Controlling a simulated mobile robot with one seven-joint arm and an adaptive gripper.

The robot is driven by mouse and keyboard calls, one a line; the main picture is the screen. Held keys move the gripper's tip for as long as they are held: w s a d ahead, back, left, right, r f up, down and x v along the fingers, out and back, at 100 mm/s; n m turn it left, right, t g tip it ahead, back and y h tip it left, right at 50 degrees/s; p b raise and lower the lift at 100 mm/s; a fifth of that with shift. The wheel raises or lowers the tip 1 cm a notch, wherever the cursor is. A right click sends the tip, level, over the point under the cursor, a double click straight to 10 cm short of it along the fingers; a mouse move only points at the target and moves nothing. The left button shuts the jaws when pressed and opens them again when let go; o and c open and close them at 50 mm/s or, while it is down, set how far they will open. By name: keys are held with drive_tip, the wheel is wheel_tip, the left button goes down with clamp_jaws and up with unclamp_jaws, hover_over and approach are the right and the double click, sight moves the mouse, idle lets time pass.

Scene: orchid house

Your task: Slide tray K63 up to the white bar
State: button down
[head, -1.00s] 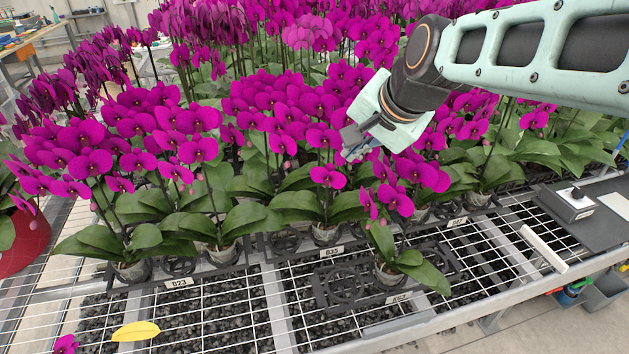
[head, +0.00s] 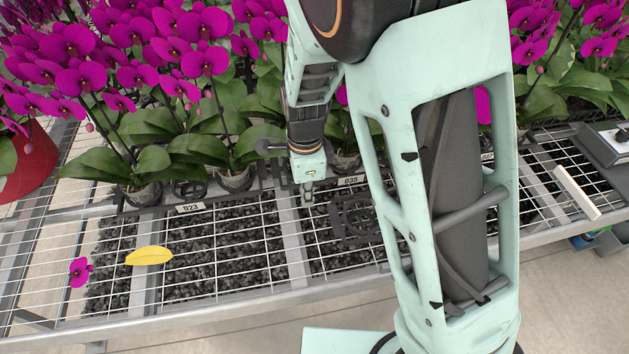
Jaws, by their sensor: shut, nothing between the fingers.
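The black tray (head: 352,222) lies on the wire-mesh bench, in front of the row of potted orchids. Only its left part shows, with an open ring pattern; my arm hides the rest, including its label and any plant in it. My gripper (head: 308,196) points down just left of the tray's left edge, shut and empty. I cannot tell whether it touches the tray. The white bar (head: 577,192) lies across the mesh at the right end of the bench, well to the right of the tray.
Orchid trays with tags D23 (head: 189,208) and 835 (head: 349,181) stand behind. A yellow leaf (head: 150,256) and a fallen magenta flower (head: 80,271) lie on the mesh at left. A dark box (head: 606,144) stands behind the bar.

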wheel_tip(320, 180, down, 9)
drive_tip(key=shift+s+d+r+b, duration=0.1)
drive_tip(key=shift+s+r+b, duration=0.05)
drive_tip(key=shift+b, duration=0.25)
drive_tip(key=d, duration=0.1)
drive_tip(key=w+d, duration=0.1)
drive_tip(key=shift+d, duration=0.4)
drive_tip(key=shift+w+d, duration=0.15)
drive_tip(key=shift+d, duration=0.3)
drive_tip(key=w+d+b, duration=0.1)
drive_tip(key=w+d, duration=0.1)
drive_tip(key=d, duration=0.7)
drive_tip(key=w+d+b, duration=0.1)
drive_tip(key=w+d, duration=0.2)
drive_tip(key=d, duration=0.7)
drive_tip(key=w+d+b, duration=0.2)
drive_tip(key=w+d, duration=0.1)
drive_tip(key=d, duration=0.7)
drive_tip(key=shift+w+d, duration=0.1)
drive_tip(key=shift+d, duration=0.1)
drive_tip(key=shift+a, duration=0.1)
